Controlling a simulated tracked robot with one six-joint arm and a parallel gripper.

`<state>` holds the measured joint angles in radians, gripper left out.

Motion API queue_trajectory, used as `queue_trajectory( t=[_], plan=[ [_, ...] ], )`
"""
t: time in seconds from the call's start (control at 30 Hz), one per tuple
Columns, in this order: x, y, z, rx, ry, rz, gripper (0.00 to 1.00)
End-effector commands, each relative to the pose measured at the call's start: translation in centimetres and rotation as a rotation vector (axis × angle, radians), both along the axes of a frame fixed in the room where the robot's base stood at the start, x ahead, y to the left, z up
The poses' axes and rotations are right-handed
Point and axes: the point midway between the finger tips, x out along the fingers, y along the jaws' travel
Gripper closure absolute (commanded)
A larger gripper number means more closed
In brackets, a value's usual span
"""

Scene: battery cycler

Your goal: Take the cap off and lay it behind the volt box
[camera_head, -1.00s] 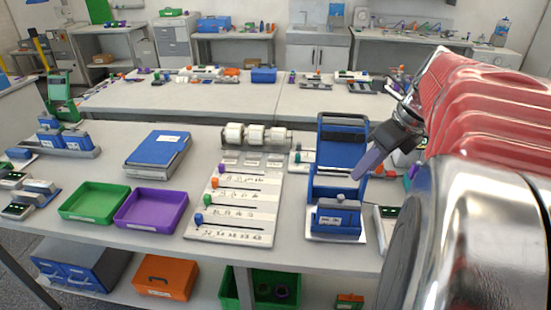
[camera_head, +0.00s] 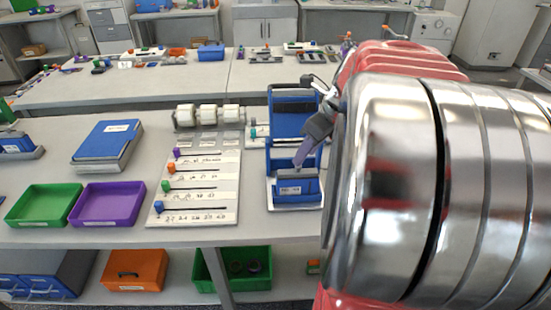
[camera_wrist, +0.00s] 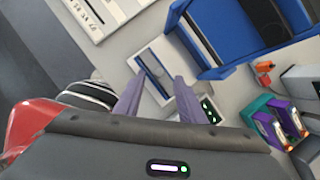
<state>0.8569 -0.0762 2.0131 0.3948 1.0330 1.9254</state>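A blue device on a white base has a tall blue open frame (camera_head: 291,128) at the back and a low, labelled blue block (camera_head: 293,190) at the front. I cannot tell for certain which part is the volt box, and I cannot pick out the cap. My gripper (camera_head: 299,164) hangs over the device, its purple fingers pointing down towards the low block. In the wrist view the two purple fingers (camera_wrist: 158,80) are spread apart, with nothing held between them. A white plate with a dark strip (camera_wrist: 153,72) shows beyond their gap. The blue frame (camera_wrist: 228,40) also shows there.
A white board with coloured sliders (camera_head: 198,188) lies left of the device, with white rollers (camera_head: 209,116) behind it. Purple (camera_head: 107,204) and green (camera_head: 43,204) trays stand further left. A unit with green lights (camera_wrist: 209,108) sits close by the right finger.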

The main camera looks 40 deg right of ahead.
Motion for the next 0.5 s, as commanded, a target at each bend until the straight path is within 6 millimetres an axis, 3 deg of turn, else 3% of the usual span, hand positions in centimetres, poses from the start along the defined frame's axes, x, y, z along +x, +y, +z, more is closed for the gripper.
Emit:
queue_trajectory(
  t=[0.3, 0.5],
  plan=[
    [1.3, 0.3, -3.7, 0.004, 0.004, 0.003, 0.64],
    [1.8, 0.4, -4.6, 0.001, 0.0, 0.0, 0.64]
  ],
)
